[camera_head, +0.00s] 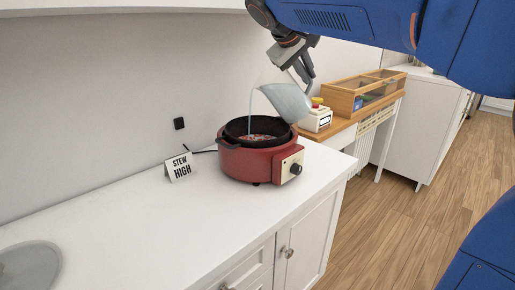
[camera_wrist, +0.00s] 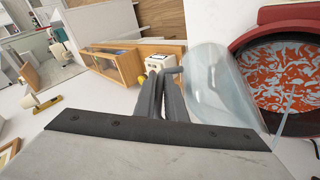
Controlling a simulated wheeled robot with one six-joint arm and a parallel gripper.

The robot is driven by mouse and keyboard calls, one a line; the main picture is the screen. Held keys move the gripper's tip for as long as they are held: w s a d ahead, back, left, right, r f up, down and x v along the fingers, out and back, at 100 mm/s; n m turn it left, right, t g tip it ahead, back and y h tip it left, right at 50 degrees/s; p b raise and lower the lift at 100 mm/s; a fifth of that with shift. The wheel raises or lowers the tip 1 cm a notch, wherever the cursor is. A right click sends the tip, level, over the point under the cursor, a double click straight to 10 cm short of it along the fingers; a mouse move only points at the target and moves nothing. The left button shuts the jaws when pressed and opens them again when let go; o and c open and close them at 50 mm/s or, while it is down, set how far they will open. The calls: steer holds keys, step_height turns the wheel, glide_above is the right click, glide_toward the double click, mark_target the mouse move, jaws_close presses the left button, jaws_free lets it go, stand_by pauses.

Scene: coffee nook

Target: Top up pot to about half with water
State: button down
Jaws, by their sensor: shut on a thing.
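A red electric pot (camera_head: 258,160) with a black inner rim and a control dial stands on the white counter. In the wrist view the pot (camera_wrist: 275,15) holds an orange-red and pale swirled content (camera_wrist: 285,72); its level against the wall is hard to judge. My gripper (camera_head: 304,80) is shut on the handle of a clear jug (camera_head: 287,101), which also shows in the wrist view (camera_wrist: 215,85). The jug is tilted above the pot, its spout to the left. A thin stream of water (camera_head: 250,118) falls from it into the pot.
A sign reading "STEW HIGH" (camera_head: 180,167) stands left of the pot, near a black wall socket (camera_head: 179,123). A small white device (camera_head: 316,119) and a wooden case (camera_head: 359,93) are behind at right. The front left counter is clear beside a grey basin (camera_head: 28,268).

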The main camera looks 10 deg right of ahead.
steer(key=shift+w+d+f, duration=0.1)
steer(key=shift+d+f, duration=0.05)
steer(key=shift+d, duration=0.05)
stand_by(0.4)
steer(key=shift+w+d, duration=0.15)
steer(key=shift+d, duration=0.35)
steer(key=shift+w+d, duration=0.1)
steer(key=shift+d, duration=0.2)
steer(key=shift+w+d, duration=0.1)
steer(key=shift+d, duration=0.25)
steer(key=shift+r, duration=0.2)
steer(key=shift+a+r+h, duration=0.1)
steer(key=shift+a+h, duration=0.2)
steer(key=shift+h, duration=0.2)
stand_by(0.5)
steer(key=shift+a+f+n+t+h, duration=0.4)
steer(key=shift+a+f+h, duration=0.1)
steer(key=shift+h, duration=0.3)
stand_by(2.1)
